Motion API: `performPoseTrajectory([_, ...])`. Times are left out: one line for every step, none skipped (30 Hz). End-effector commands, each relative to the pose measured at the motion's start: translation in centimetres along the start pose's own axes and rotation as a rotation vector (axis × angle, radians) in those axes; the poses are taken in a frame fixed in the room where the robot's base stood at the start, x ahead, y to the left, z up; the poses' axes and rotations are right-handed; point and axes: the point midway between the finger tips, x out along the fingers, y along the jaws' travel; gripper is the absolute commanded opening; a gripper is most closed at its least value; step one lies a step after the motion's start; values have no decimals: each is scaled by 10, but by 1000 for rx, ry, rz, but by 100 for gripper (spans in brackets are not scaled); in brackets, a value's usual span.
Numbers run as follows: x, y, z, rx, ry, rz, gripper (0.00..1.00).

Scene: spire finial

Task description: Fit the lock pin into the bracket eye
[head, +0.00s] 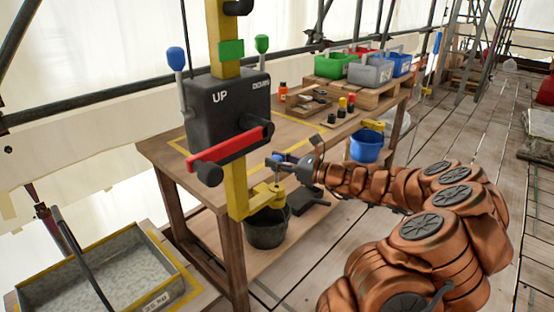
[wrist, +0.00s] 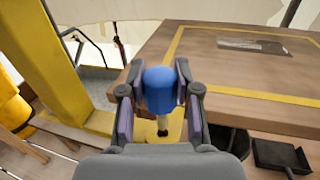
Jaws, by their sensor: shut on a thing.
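The lock pin has a blue head (wrist: 160,88) and a thin metal shank. My gripper (wrist: 156,98) is shut on the blue head, with a finger on each side, and the shank points down. In the head view my gripper (head: 290,163) holds the pin just above the yellow bracket (head: 266,196) at the foot of the yellow post. In the wrist view the bracket (wrist: 176,132) shows behind and below the shank. The eye is hidden there, and I cannot tell whether the shank tip is in it or above it.
A black control box (head: 228,105) with a red lever (head: 230,148) is on the yellow post (head: 237,204). A wooden bench (head: 190,160) stands behind. A black bucket (head: 267,232) is below the bracket. A grey trough (head: 95,290) is at lower left.

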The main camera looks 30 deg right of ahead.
Motion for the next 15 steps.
performPoseTrajectory([0, 0, 0, 0, 0, 0, 0])
performPoseTrajectory([0, 0, 0, 0, 0, 0, 0])
performPoseTrajectory([0, 0, 0, 0, 0, 0, 0])
performPoseTrajectory([0, 0, 0, 0, 0, 0, 0])
performPoseTrajectory([0, 0, 0, 0, 0, 0, 0])
performPoseTrajectory([0, 0, 0, 0, 0, 0, 0])
performPoseTrajectory([0, 0, 0, 0, 0, 0, 0])
performPoseTrajectory([0, 0, 0, 0, 0, 0, 0])
performPoseTrajectory([0, 0, 0, 0, 0, 0, 0])
performPoseTrajectory([0, 0, -1, 0, 0, 0, 0])
performPoseTrajectory([0, 0, -1, 0, 0, 0, 0])
performPoseTrajectory([0, 0, -1, 0, 0, 0, 0])
performPoseTrajectory([0, 0, -2, 0, 0, 0, 0])
performPoseTrajectory([0, 0, -2, 0, 0, 0, 0])
performPoseTrajectory([0, 0, -3, 0, 0, 0, 0])
